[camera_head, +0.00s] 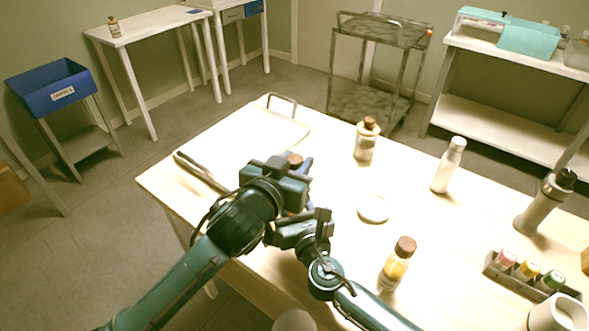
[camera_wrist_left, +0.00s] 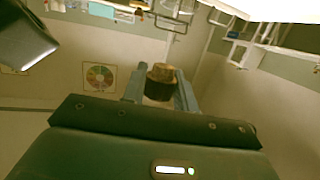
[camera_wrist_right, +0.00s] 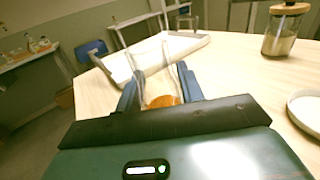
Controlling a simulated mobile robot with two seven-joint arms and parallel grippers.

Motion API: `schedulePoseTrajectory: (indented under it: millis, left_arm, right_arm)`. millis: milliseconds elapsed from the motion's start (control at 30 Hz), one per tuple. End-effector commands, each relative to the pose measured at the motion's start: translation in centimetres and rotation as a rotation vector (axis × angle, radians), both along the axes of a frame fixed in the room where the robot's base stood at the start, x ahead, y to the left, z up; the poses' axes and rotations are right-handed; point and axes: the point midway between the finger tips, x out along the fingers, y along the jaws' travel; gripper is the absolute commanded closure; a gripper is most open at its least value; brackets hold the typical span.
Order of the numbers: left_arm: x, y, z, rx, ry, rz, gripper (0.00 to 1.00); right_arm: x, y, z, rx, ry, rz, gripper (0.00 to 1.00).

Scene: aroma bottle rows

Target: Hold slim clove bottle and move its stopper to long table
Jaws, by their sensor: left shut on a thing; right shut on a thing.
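My left gripper (camera_head: 298,168) is over the left part of the pale table (camera_head: 335,187). It is shut on a brown cork stopper (camera_head: 295,159), which also shows between the fingers in the left wrist view (camera_wrist_left: 160,82). My right gripper (camera_wrist_right: 160,88) is shut on a clear glass bottle (camera_wrist_right: 164,98) with orange contents, presumably the slim clove bottle. In the head view my arms hide most of this bottle. No stopper is visible on it in the right wrist view, but whether the held stopper is clear of its neck I cannot tell.
On the table stand a corked jar (camera_head: 365,142), a white bottle (camera_head: 448,166), a round white dish (camera_head: 373,209), a yellow-filled corked bottle (camera_head: 395,266), a grey flask (camera_head: 544,203) and a rack (camera_head: 525,284) of small bottles. Another white table (camera_head: 150,24) stands back left, beside a blue bin (camera_head: 50,85).

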Motion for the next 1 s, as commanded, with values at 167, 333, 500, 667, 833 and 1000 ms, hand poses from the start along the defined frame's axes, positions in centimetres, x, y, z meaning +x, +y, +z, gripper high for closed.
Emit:
schedulePoseTrajectory:
  millis: [167,333,500,667,833,1000]
  left_arm:
    - [0.0,0.0,0.0,0.000,0.000,0.000,0.99]
    - [0.0,0.0,0.0,0.000,0.000,0.000,0.99]
    - [0.0,0.0,-0.1,0.000,0.000,0.000,0.99]
    - [0.0,0.0,-0.1,0.000,0.000,0.000,0.99]
    - [0.0,0.0,0.0,0.000,0.000,0.000,0.99]
    - [0.0,0.0,-0.1,0.000,0.000,0.000,0.99]
  right_arm:
    - [0.0,0.0,-0.1,0.000,0.002,0.001,0.59]
    - [0.0,0.0,-0.1,0.001,0.001,0.001,0.45]
    - [0.0,0.0,0.0,0.001,0.001,0.001,0.37]
    - [-0.1,0.0,0.0,0.001,0.000,0.001,0.37]
    - [-1.5,-0.4,-0.1,0.000,0.002,0.002,0.37]
    - [-4.8,-1.5,-0.2,0.000,0.004,0.002,0.37]
